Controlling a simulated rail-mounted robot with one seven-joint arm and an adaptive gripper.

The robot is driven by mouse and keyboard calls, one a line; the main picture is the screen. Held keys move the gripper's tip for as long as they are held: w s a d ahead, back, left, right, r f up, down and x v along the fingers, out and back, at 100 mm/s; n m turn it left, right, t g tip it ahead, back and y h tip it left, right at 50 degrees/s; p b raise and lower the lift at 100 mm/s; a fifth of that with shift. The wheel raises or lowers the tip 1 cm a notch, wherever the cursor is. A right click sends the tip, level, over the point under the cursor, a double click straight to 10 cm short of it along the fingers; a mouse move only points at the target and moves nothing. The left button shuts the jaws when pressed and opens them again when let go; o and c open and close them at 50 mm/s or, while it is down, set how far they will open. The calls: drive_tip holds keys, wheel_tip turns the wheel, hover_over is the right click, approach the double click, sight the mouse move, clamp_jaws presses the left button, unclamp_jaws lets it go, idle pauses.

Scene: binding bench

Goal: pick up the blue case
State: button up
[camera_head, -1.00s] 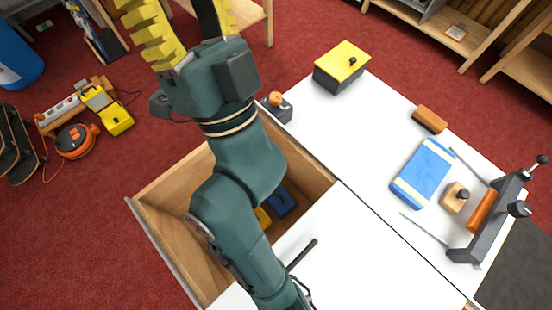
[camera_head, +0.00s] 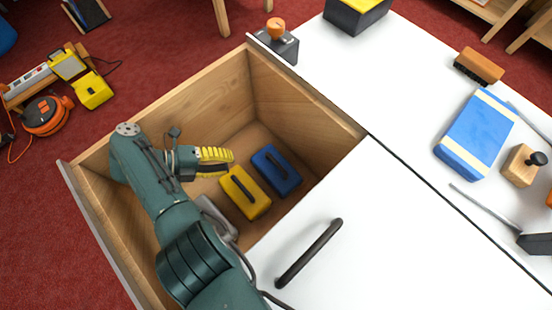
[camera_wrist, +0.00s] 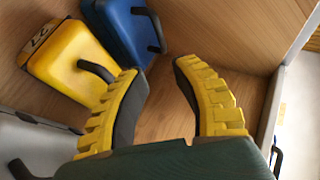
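The blue case (camera_head: 276,171) lies on the floor of an open wooden compartment in the bench, with a dark handle on top. In the wrist view the blue case (camera_wrist: 124,28) is at the top left, beyond the fingertips. A yellow case (camera_head: 245,193) lies close beside it, to its left in the head view; it also shows in the wrist view (camera_wrist: 72,62). My gripper (camera_head: 216,161) is inside the compartment, left of both cases. In the wrist view its yellow-ridged fingers (camera_wrist: 157,66) are apart with nothing between them.
The compartment's wooden walls (camera_head: 205,105) surround the cases and my gripper. A grey object (camera_head: 216,215) lies beside the yellow case. A white lid (camera_head: 375,235) with a black handle (camera_head: 310,253) lies at right. A blue-covered block (camera_head: 476,135) and tools rest on the white top.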

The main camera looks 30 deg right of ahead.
drive_tip(key=p, duration=0.3)
approach(274, 162)
drive_tip(key=x, duration=0.5)
drive_tip(key=shift+s, duration=0.15)
drive_tip(key=b+x, duration=0.1)
drive_tip(key=x, duration=0.5)
drive_tip(key=shift+b, duration=0.4)
drive_tip(key=shift+a, duration=0.15)
drive_tip(key=shift+c, duration=0.2)
clamp_jaws()
